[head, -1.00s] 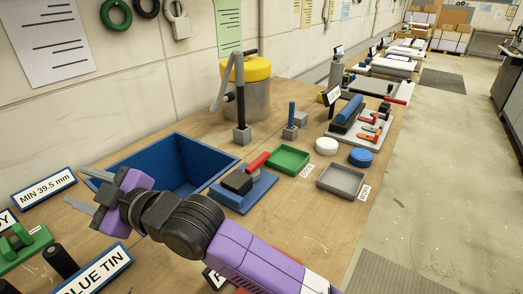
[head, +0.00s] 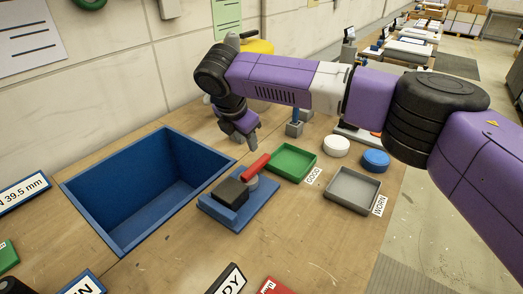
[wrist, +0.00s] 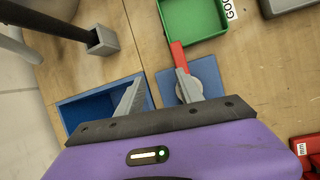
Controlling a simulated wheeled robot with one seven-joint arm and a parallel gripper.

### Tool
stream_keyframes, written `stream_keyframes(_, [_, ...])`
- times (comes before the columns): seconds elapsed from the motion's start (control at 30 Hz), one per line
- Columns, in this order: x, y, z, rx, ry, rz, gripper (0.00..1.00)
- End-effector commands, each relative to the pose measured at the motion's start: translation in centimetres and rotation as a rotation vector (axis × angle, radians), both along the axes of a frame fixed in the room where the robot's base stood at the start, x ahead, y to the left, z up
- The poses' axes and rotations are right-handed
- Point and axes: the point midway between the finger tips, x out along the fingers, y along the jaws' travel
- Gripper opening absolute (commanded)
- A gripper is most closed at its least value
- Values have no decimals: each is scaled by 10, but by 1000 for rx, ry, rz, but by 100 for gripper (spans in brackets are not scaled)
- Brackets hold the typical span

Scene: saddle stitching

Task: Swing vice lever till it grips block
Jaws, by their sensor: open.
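The vice (head: 240,210) is a blue plate on the bench with a dark block (head: 231,191) on it. Its lever has a red handle (head: 256,166) on a grey round part and points away to the upper right. The red handle (wrist: 178,55) and grey disc also show in the wrist view, just beyond the fingers; the block is hidden there. My gripper (head: 246,140) is open and empty, pointing down above the bench behind the lever. In the wrist view my gripper (wrist: 160,92) has its fingers apart. I see no clear contact with the lever.
A deep blue bin (head: 95,215) stands left of the vice. A green tray (head: 291,162) and a grey tray (head: 352,190) lie to its right, with white (head: 336,146) and blue (head: 375,160) round pieces behind. A grey block with a post (wrist: 102,40) is near my gripper.

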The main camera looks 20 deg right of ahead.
Motion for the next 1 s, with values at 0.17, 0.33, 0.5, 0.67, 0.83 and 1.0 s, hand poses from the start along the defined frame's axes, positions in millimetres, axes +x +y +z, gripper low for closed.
stream_keyframes(0.17, [-24,-16,-3,-79,134,58,44])
stream_keyframes(0.33, [-24,-20,-11,-95,151,88,44])
stream_keyframes(0.5, [-18,-28,-32,-96,149,87,44])
stream_keyframes(0.67, [-12,-35,-55,-95,148,86,44])
stream_keyframes(0.83, [-9,-40,-71,-95,148,87,44])
stream_keyframes(1.0, [-7,-41,-76,-93,146,88,44])
